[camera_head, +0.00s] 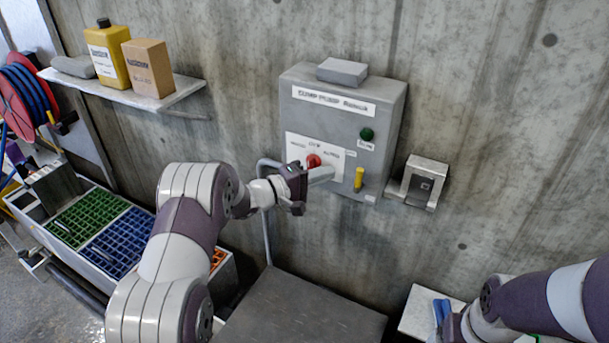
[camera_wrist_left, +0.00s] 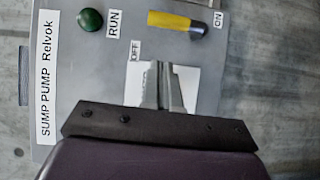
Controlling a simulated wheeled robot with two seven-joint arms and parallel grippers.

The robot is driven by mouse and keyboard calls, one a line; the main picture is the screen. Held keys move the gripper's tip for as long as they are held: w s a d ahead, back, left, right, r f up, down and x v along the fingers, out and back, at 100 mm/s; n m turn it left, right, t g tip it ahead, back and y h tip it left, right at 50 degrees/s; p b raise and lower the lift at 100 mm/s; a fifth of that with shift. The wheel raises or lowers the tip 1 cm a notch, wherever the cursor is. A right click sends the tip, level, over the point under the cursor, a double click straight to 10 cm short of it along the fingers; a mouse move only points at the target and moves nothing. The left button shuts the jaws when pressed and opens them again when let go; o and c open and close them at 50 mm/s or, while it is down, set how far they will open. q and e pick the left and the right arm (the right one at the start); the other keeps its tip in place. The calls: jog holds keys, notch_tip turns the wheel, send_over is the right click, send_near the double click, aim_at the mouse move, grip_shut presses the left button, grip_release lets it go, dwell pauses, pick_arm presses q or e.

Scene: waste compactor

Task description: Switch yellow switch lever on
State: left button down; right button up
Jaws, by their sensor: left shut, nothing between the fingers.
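The yellow switch lever (camera_head: 359,177) is on the lower right of a grey wall box (camera_head: 300,112). It points up, toward the OFF label; the ON label is below its base. In the left wrist view, which is turned sideways, the yellow lever (camera_wrist_left: 168,20) shows at the top, beyond my fingers. My left gripper (camera_head: 327,174) is shut and empty in front of the box, left of the lever and apart from it. In the left wrist view its fingers (camera_wrist_left: 161,85) are together. My right gripper (camera_head: 447,328) is low at the right, its fingers not clear.
A red knob (camera_head: 313,161) sits close to my left gripper, and a green button (camera_head: 367,134) is above the lever. A small metal wall bracket (camera_head: 424,182) is to the right. A shelf (camera_head: 130,94) with containers is at left. A dark flat surface (camera_head: 300,310) lies below.

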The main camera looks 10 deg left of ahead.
aim_at(360, 177)
pick_arm(q)
jog(key=d+p, duration=0.1)
jog(key=d, duration=0.3)
jog(key=shift+d+f, duration=0.1)
jog(key=shift+d, duration=0.05)
jog(key=shift+p, duration=0.35)
jog(key=shift+d+m, duration=0.1)
jog(key=shift+m, duration=0.2)
